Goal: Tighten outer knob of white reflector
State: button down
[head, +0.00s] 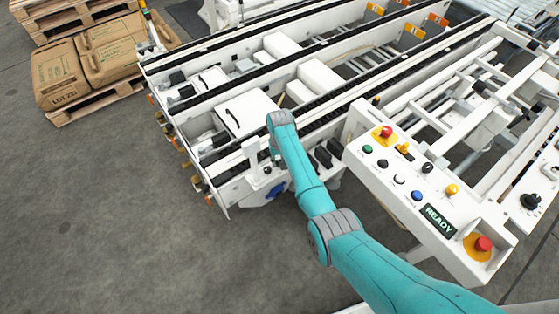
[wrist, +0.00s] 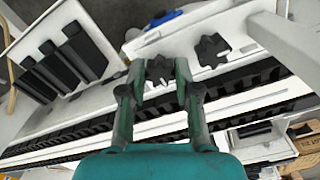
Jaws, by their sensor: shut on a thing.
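My gripper (wrist: 160,74) is shut on a black star-shaped knob (wrist: 159,68) in the wrist view, with one finger on each side of it. A second black knob (wrist: 212,49) sits to its right on the same white bracket (wrist: 196,34), clear of the fingers. The pictures do not show clearly which of the two is the outer one. In the head view my arm reaches down to the near end of the conveyor, and the fingers and knobs are largely hidden. The white reflector itself is hard to tell from the white bracket.
A blue part (head: 276,190) is close below the arm's end. A black toothed conveyor chain (wrist: 250,80) runs close by the fingers. The control panel (head: 408,165) with buttons and a READY display stands right of the arm. Sacks on a pallet (head: 85,103) stand far left; open floor lies left.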

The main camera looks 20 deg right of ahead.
jog(key=c, duration=0.8)
grip_release()
